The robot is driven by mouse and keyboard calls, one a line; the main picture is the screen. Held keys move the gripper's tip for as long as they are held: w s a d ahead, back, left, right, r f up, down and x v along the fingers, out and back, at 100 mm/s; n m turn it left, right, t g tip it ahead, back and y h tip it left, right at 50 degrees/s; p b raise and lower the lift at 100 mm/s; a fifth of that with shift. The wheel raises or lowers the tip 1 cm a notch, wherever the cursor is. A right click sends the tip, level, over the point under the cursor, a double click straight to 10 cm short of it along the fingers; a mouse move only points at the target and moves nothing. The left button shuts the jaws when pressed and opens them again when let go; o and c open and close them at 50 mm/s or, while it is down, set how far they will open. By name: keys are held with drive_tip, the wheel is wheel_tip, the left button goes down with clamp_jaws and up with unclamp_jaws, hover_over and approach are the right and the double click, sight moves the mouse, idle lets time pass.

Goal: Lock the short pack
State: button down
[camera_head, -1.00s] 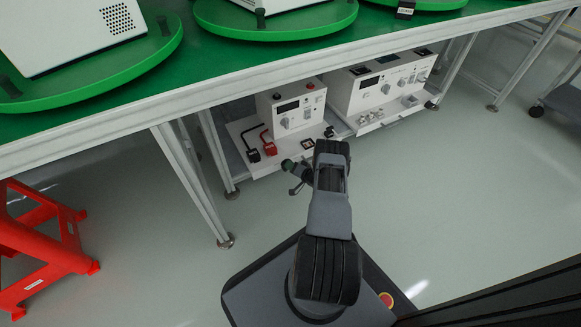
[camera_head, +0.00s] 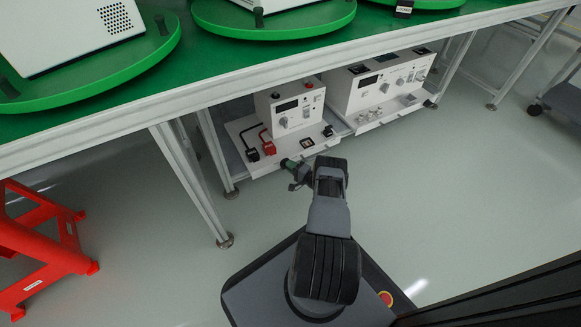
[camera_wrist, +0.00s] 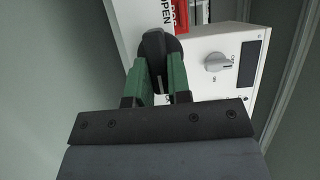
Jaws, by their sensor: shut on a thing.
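In the wrist view, a black rotary handle (camera_wrist: 154,47) on a round base sits on a white panel, its bar roughly upright in the picture. The green fingers of my gripper (camera_wrist: 161,82) are shut on it, one on each side. In the head view, my gripper (camera_head: 287,164) is at the front edge of the smaller white unit (camera_head: 298,110) under the table. The held handle cannot be made out there. I cannot tell which unit is the short pack.
A longer white unit (camera_head: 378,84) stands to the right. A grey knob (camera_wrist: 215,62) is close beside the gripper. The green-topped table (camera_head: 130,90) hangs above, with a leg (camera_head: 190,180) at left. A red stool (camera_head: 40,245) stands far left. The floor is open at right.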

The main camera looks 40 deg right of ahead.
idle(0.5)
drive_tip(key=c, duration=1.1)
unclamp_jaws()
drive_tip(key=shift+o, duration=0.2)
drive_tip(key=p+v, duration=0.3)
drive_tip(key=v, duration=1)
drive_tip(key=shift+s, duration=0.35)
drive_tip(key=shift+d, duration=0.1)
